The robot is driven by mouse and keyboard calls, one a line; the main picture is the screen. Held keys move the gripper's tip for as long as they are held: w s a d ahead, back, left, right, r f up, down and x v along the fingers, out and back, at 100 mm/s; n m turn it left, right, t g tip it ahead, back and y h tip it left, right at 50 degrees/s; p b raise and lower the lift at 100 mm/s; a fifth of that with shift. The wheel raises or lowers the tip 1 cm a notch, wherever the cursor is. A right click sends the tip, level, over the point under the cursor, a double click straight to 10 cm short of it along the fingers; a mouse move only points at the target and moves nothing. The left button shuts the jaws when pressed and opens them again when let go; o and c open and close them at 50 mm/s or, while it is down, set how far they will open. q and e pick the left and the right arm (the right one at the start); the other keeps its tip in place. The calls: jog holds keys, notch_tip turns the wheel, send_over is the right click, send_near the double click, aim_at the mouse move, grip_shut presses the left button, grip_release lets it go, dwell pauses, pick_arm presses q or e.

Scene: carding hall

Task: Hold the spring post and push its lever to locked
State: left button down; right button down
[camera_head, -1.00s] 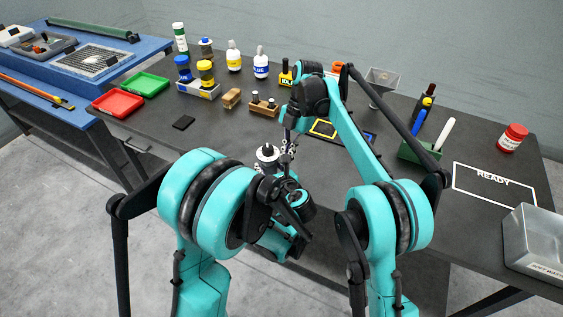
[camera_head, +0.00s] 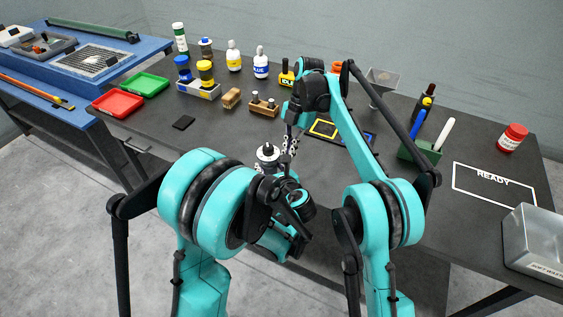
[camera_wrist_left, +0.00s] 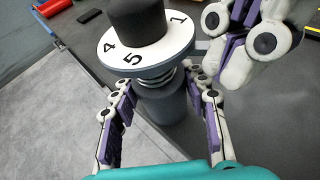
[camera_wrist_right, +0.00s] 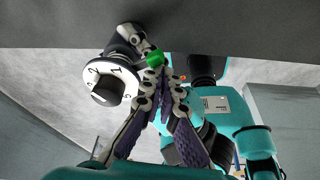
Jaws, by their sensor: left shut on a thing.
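The spring post (camera_head: 268,152) stands at the table's near edge, with a white numbered dial and dark knob on top. In the left wrist view, the dial (camera_wrist_left: 150,45) sits above a coiled spring and a grey post body (camera_wrist_left: 163,103). My left gripper (camera_wrist_left: 165,95) is shut on the post, one finger on each side below the dial. My right gripper (camera_wrist_right: 158,78) has its fingertips together beside the post, close to a green piece (camera_wrist_right: 155,58) that looks like the lever tip. Whether they touch is unclear. Its fingers also show in the left wrist view (camera_wrist_left: 240,35).
Behind the post are a wooden block with pegs (camera_head: 263,107), bottles (camera_head: 234,56), and yellow and blue frames (camera_head: 323,128). A green holder (camera_head: 419,152) and a READY outline (camera_head: 493,184) lie right.

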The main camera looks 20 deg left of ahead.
jog(key=shift+w+d, duration=0.15)
jog(key=shift+w, duration=0.15)
jog(key=shift+w+d, duration=0.4)
jog(key=shift+w, duration=0.1)
jog(key=shift+s+a, duration=0.1)
